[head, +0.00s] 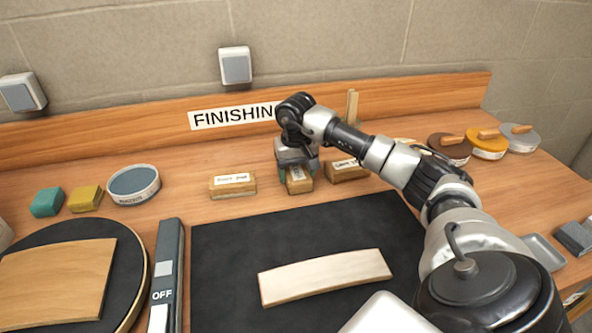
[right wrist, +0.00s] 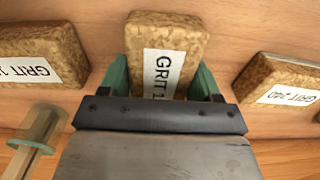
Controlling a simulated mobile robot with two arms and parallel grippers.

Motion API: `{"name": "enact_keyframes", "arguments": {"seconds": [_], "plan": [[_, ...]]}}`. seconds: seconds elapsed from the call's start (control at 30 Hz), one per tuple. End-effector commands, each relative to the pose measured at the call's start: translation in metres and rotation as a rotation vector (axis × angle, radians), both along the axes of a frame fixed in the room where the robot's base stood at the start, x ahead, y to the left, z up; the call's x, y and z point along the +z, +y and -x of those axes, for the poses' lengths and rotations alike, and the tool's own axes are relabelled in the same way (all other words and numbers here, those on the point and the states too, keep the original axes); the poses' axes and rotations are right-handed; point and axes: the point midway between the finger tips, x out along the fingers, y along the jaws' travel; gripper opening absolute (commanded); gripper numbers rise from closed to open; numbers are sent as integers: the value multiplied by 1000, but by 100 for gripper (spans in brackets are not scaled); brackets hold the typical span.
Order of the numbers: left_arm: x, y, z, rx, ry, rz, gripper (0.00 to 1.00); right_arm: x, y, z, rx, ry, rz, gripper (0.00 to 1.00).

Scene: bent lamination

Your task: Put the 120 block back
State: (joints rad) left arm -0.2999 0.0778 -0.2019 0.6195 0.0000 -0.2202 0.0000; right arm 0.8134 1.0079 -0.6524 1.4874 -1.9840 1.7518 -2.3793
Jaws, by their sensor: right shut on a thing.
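My right gripper (head: 298,172) is shut on a brown cork-like block (head: 299,182). In the right wrist view its green fingers (right wrist: 160,80) press on both long sides of this block (right wrist: 165,28). Its white label reads "GRIT 1", with the rest hidden by the gripper. The block is at or close to the tabletop; I cannot tell whether it touches. A similar block (head: 232,185) lies to its left and another (head: 346,171) to its right. In the wrist view, one neighbour is labelled "GRIT 240" (right wrist: 282,82), the other "GRIT 1" (right wrist: 40,55), cut off. My left gripper is out of view.
A dark mat (head: 225,270) with a pale curved wood piece (head: 325,276) lies in front. At left are a round disc (head: 125,270) with a wooden board, a switch strip (head: 166,275), a round tin (head: 134,187) and two small blocks. Several lidded discs (head: 488,145) stand at right.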

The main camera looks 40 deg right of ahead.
Motion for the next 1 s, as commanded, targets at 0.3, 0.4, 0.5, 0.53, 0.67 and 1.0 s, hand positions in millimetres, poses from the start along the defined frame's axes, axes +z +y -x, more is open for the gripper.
{"name": "enact_keyframes", "arguments": {"seconds": [0.3,0.4,0.5,0.53,0.67,1.0], "plan": [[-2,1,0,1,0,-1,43,-2,0,0,0,0,0,76],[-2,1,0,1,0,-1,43,-2,0,0,0,0,0,89],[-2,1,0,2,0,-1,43,-2,0,0,0,0,0,89],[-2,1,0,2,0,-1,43,-2,0,0,0,0,0,89],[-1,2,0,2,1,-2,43,-1,0,0,1,0,0,89],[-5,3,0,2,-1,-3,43,50,0,0,0,-6,0,89]]}}
